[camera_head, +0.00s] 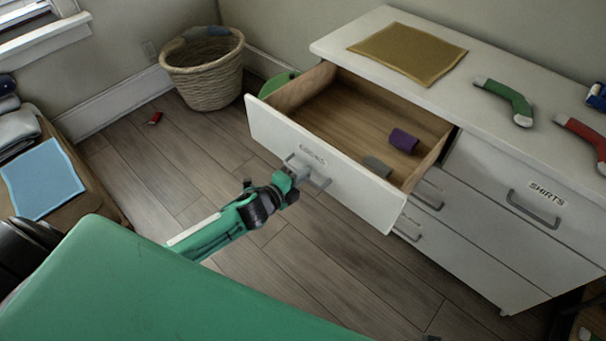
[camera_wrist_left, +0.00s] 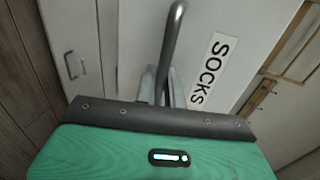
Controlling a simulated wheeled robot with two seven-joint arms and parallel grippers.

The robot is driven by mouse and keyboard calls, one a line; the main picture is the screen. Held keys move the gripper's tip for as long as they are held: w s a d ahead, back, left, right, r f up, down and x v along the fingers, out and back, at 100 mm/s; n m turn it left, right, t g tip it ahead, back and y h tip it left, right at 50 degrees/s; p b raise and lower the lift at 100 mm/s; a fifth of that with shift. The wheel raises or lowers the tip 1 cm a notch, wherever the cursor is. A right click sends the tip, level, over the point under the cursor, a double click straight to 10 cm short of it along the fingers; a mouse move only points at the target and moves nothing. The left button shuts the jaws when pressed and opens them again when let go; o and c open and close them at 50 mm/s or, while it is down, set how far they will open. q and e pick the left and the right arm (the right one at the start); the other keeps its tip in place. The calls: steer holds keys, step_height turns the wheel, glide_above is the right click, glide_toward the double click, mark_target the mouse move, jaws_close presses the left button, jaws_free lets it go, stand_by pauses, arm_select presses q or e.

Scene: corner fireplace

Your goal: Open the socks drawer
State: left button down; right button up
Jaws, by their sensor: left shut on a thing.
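The socks drawer (camera_head: 335,165) is the upper left drawer of a white dresser, and it stands pulled well out. Its white front carries a SOCKS label, clear in the left wrist view (camera_wrist_left: 210,68). A purple roll (camera_head: 403,141) and a grey roll (camera_head: 377,166) lie inside on the wooden bottom. My left gripper (camera_head: 298,166) is shut on the grey bar handle (camera_head: 316,180) at the drawer front. In the left wrist view the handle (camera_wrist_left: 174,40) runs up from between the fingers (camera_wrist_left: 163,88). My right gripper is not in view.
The dresser top (camera_head: 450,70) holds a mustard cloth (camera_head: 408,53), a green sock (camera_head: 505,99) and a red sock (camera_head: 582,138). The shirts drawer (camera_head: 530,185) is closed. A wicker basket (camera_head: 205,72) stands behind left. A small red thing (camera_head: 155,118) lies on the floor.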

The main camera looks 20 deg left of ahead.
arm_select(q)
steer(key=c, duration=1.6)
jaws_free()
steer(key=shift+o, duration=0.2)
steer(key=v, duration=1.3)
steer(key=shift+s, duration=0.4)
steer(key=shift+a, duration=0.15)
